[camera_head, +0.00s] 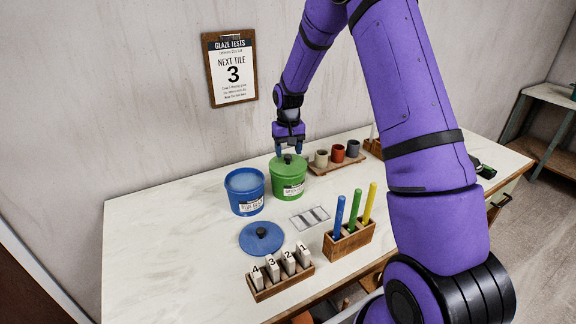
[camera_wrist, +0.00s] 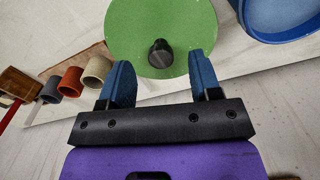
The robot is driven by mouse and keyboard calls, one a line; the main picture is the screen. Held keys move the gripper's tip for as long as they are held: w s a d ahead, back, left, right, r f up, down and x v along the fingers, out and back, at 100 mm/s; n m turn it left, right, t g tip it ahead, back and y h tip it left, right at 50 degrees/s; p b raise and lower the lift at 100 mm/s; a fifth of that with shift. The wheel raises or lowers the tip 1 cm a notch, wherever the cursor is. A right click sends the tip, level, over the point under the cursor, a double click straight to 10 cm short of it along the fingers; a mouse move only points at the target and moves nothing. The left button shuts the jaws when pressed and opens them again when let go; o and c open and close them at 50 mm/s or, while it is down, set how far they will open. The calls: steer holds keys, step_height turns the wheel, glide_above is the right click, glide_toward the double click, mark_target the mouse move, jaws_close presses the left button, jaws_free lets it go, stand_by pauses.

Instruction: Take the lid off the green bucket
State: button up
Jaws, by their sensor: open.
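The green bucket (camera_head: 289,183) stands on the white table with its green lid (camera_head: 281,164) on. A dark knob (camera_head: 288,158) sits in the middle of the lid. The lid (camera_wrist: 130,25) and its knob (camera_wrist: 161,53) also show in the wrist view. My gripper (camera_head: 289,152) is above the lid, pointing down. In the wrist view my gripper (camera_wrist: 160,75) is open, its two blue fingers spread to either side of the knob's line. The knob appears just beyond the fingertips, with nothing between the fingers. I cannot tell the exact height over the knob.
The blue bucket (camera_head: 246,195) stands open left of the green one; its blue lid (camera_head: 261,238) lies in front. Several cups (camera_head: 338,153) stand on a board to the right. A rack of coloured sticks (camera_head: 348,240) and a numbered-tile rack (camera_head: 280,279) are nearer.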

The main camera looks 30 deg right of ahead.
mark_target(288, 161)
step_height(288, 161, down, 3)
steer(key=shift+r, duration=0.1)
steer(key=c, duration=1)
